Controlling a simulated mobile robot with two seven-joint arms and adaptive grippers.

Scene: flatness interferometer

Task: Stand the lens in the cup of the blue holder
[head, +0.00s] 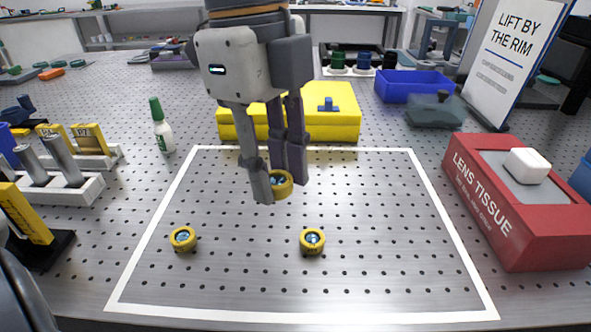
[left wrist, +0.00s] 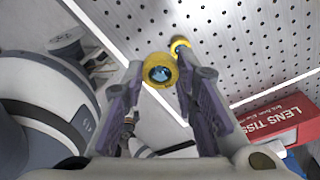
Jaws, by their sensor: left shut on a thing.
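A yellow-rimmed lens (head: 283,188) with a blue glassy centre is between the fingertips of my left gripper (head: 277,190), which is shut on it. It seems raised above the perforated board. It also shows at the fingertips in the left wrist view (left wrist: 160,72). Two similar yellow-rimmed pieces rest on the board at front left (head: 183,238) and front centre (head: 312,241). A small blue holder (head: 363,61) stands at the back between a green and a black one; its cup is too small to make out. My right gripper is not in view.
A yellow case (head: 345,125) lies behind the gripper. A red lens tissue box (head: 520,225) is at right. A white bottle (head: 160,130) stands at left. The white-outlined area is mostly clear.

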